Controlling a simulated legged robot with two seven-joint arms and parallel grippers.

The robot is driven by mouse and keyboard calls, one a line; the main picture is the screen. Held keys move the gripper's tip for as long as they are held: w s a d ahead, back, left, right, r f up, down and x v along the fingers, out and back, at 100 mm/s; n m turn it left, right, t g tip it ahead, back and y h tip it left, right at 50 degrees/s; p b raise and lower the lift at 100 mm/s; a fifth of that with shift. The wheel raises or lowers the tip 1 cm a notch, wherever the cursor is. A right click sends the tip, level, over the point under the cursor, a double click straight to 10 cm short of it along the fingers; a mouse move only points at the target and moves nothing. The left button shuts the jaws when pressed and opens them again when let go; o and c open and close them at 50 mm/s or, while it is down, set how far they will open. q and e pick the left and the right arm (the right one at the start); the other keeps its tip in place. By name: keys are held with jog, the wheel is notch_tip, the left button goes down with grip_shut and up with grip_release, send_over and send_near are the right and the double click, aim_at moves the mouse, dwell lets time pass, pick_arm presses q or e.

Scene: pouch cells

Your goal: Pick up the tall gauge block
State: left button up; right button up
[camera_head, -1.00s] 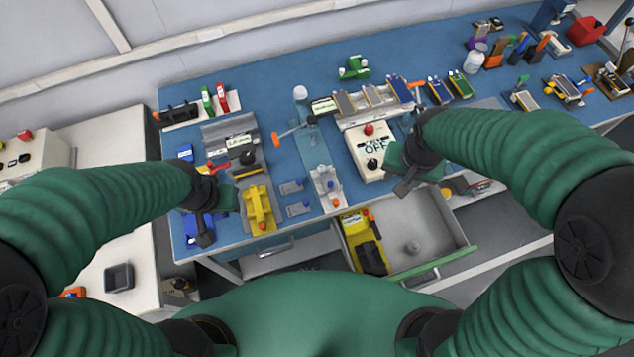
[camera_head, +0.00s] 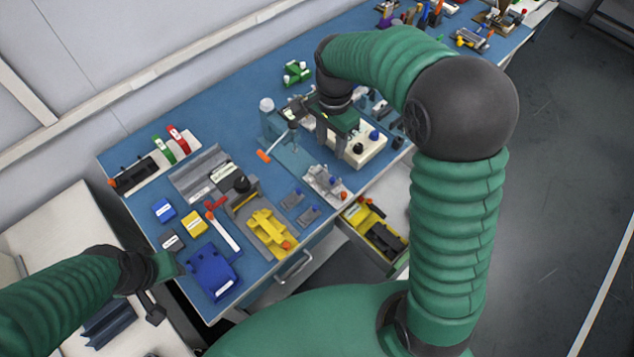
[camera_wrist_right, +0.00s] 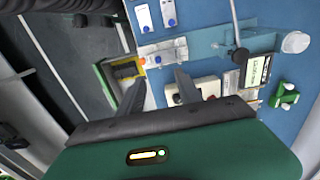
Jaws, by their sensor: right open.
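I cannot tell for sure which thing is the tall gauge block. Small labelled blocks stand on the left of the blue bench: a blue one (camera_head: 163,210), a yellow one (camera_head: 194,222) and a grey one (camera_head: 172,240). My right gripper (camera_head: 337,140) is over the white box with knobs (camera_head: 368,148) and partly hides it. In the right wrist view its two fingers (camera_wrist_right: 160,85) are apart with nothing between them; the white box (camera_wrist_right: 207,87) is beyond them. My left gripper (camera_head: 158,292) is off the bench's left front edge; its jaw opening is unclear.
A grey fixture with a blue knob (camera_head: 325,182) and a yellow fixture (camera_head: 268,233) stand near the front edge. A blue holder (camera_head: 213,272) is at the front left. An open drawer (camera_head: 397,192) juts out at the front. A green part (camera_head: 296,72) is at the back.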

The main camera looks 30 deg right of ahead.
send_over(333, 178)
jog(key=d, duration=0.1)
jog(key=f, duration=1)
jog(key=shift+w+d+f, duration=0.15)
jog(key=shift+w+f, duration=0.05)
jog(key=shift+f, duration=0.35)
jog(key=f, duration=0.1)
jog(key=a+f, duration=0.2)
jog(key=shift+s+a+f, duration=0.15)
jog(key=shift+s+f, duration=0.1)
jog(key=shift+f, duration=0.1)
jog(key=shift+a+f, duration=0.1)
jog(key=shift+f, duration=0.2)
jog(key=shift+w+d+f, duration=0.1)
jog(key=shift+d+f, duration=0.05)
jog(key=shift+d, duration=0.6)
jog(key=c, duration=0.4)
jog(key=shift+c, duration=2.4)
jog(key=shift+a, duration=0.5)
grip_shut()
pick_arm(q)
jog(key=shift+d+r, duration=0.3)
jog(key=shift+d, duration=0.3)
jog(key=shift+d, duration=0.1)
pick_arm(e)
jog(key=shift+d, duration=0.2)
pick_arm(q)
jog(key=shift+d, duration=0.25)
pick_arm(e)
jog(key=shift+d, duration=0.2)
